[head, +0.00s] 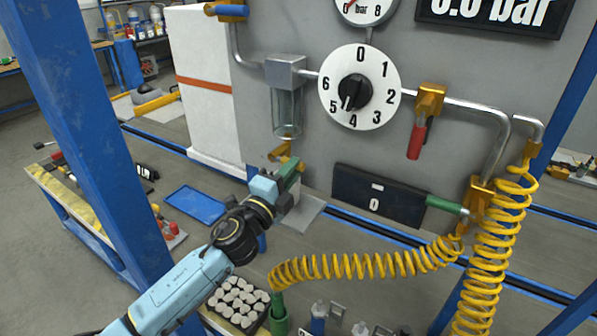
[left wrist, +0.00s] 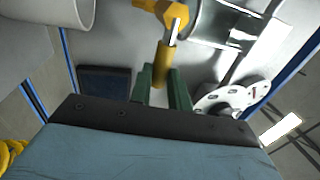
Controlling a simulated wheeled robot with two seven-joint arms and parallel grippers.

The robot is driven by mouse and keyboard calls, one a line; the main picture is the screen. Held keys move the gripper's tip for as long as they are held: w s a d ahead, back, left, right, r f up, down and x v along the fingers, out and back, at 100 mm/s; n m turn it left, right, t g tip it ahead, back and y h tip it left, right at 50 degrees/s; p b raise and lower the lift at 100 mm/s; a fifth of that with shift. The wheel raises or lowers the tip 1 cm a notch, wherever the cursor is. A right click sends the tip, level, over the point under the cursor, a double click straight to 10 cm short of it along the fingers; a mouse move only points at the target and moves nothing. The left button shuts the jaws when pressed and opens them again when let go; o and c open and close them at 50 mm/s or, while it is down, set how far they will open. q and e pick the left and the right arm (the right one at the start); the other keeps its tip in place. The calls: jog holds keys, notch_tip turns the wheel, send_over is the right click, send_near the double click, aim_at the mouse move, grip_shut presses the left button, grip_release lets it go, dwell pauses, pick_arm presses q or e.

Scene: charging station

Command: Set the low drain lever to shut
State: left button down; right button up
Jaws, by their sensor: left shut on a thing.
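The low drain lever (left wrist: 161,66) is a yellow handle under a yellow drain valve (head: 281,152), below the glass cylinder (head: 286,112) on the grey panel. In the head view my left gripper (head: 291,172) is at this valve and hides most of the lever. In the left wrist view the two green fingers (left wrist: 163,90) lie on either side of the lever's end, shut on it. The lever runs out from the valve body (left wrist: 173,14) to between the fingers. My right gripper is not in view.
A white numbered dial (head: 386,77) and a red-handled valve (head: 416,138) are up to the right. A dark display (head: 377,196) is right of the gripper. A yellow coiled hose (head: 370,262) crosses below. A blue post (head: 85,130) stands at left.

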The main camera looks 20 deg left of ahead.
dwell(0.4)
pick_arm(q)
jog(key=c, duration=1.3)
grip_release()
jog(key=b+v, duration=0.2)
jog(key=v, duration=1.1)
jog(key=shift+s+b, duration=0.2)
jog(key=shift+b, duration=0.1)
jog(key=shift+f, duration=0.1)
